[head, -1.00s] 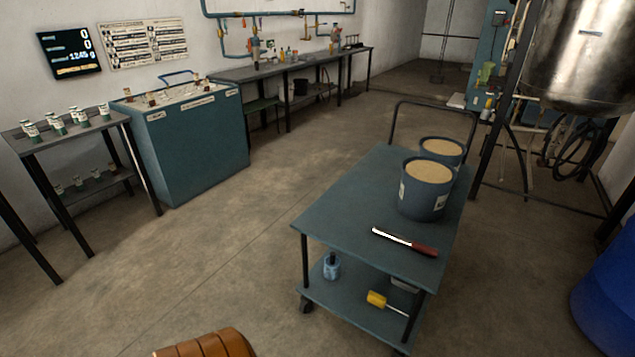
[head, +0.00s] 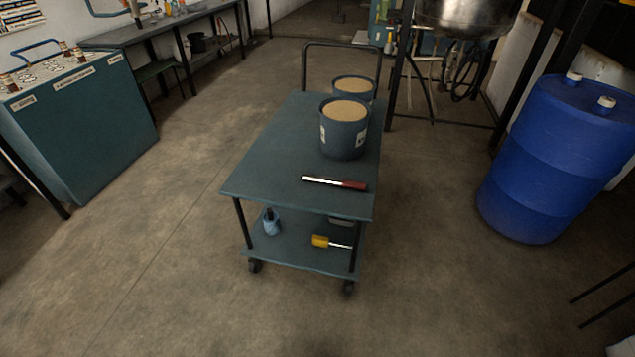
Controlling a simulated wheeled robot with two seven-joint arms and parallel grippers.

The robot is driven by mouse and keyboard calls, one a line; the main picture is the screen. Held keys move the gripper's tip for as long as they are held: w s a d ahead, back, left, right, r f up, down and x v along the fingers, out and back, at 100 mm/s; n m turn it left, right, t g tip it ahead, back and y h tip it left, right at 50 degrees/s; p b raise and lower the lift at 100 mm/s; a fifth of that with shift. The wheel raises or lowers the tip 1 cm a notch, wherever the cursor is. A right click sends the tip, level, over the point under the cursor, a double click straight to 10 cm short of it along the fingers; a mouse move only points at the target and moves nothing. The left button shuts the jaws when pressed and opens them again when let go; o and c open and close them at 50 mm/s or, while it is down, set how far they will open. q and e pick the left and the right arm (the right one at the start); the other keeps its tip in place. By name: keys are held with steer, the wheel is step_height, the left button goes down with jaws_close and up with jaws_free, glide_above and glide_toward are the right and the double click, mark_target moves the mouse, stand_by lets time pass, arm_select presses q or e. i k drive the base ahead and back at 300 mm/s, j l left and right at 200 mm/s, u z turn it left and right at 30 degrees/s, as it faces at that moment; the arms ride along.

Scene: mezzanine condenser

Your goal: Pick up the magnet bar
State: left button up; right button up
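The magnet bar (head: 335,183) looks like a thin bright metal rod with a dark red handle. It lies flat near the front edge of the top of the teal cart (head: 255,165), with its handle to the right. It lies in front of a blue bucket (head: 344,140) filled with tan grain or powder, apart from it. Neither of my grippers is in view.
A second filled bucket (head: 354,88) stands behind the first. The lower shelf (head: 290,250) holds a yellow-ended tool (head: 320,241) and a small blue container (head: 271,222). A blue drum (head: 555,160) stands right, a teal cabinet (head: 85,130) left. Floor before the cart is clear.

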mark_target(307, 177)
steer(key=i+l+u, duration=0.2)
steer(key=l, duration=0.15)
steer(key=i+l+u, duration=0.15)
steer(key=l, duration=0.25)
steer(key=i+l+u, duration=0.2)
steer(key=l, duration=0.2)
